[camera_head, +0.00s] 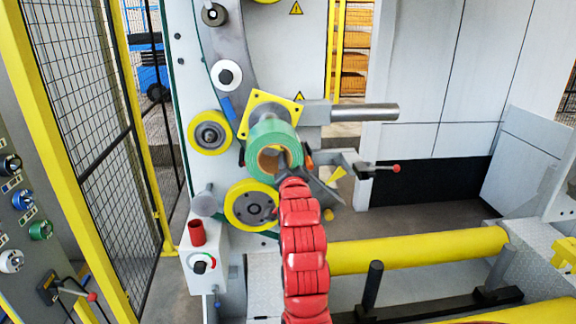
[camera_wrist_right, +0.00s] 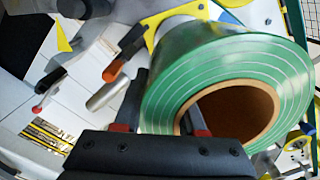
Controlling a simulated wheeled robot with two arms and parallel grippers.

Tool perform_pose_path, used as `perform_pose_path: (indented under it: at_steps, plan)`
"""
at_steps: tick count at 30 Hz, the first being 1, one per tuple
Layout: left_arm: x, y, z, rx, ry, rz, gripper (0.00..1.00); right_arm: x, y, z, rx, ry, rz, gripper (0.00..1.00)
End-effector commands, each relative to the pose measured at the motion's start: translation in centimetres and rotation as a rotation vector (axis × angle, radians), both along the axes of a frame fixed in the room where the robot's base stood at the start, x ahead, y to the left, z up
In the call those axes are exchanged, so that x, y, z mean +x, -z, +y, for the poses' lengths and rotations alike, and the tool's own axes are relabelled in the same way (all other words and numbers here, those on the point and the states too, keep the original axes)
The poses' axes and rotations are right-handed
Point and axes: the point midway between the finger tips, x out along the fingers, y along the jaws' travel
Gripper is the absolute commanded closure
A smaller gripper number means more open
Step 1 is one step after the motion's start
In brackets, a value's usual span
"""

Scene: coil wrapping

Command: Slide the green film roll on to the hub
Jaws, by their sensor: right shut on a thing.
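The green film roll (camera_head: 267,132) with its brown cardboard core is at the centre of the head view, and it fills the right of the right wrist view (camera_wrist_right: 225,65). My right gripper (camera_head: 287,168) is shut on the roll's wall. In the right wrist view one finger is outside the roll and the other is inside the core. The roll is in front of a yellow square plate (camera_head: 261,101) on the machine. The hub is hidden behind the roll, and I cannot tell whether the roll is around it. My left gripper is not in view.
Yellow rollers (camera_head: 209,132) (camera_head: 250,206) sit left of and below the roll. A steel shaft (camera_head: 365,112) and a red-knobbed lever (camera_head: 382,168) stick out to the right. A control box (camera_head: 204,262) stands lower left. A large yellow bar (camera_head: 418,250) crosses the lower right.

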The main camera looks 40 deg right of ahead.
Motion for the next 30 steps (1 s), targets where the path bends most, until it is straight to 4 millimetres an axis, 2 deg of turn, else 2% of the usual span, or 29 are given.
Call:
perform_pose_path:
  at_steps: [30]
  plan:
    - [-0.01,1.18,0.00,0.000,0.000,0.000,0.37,-0.06,-0.19,0.01,-0.001,0.000,-0.006,1.00]
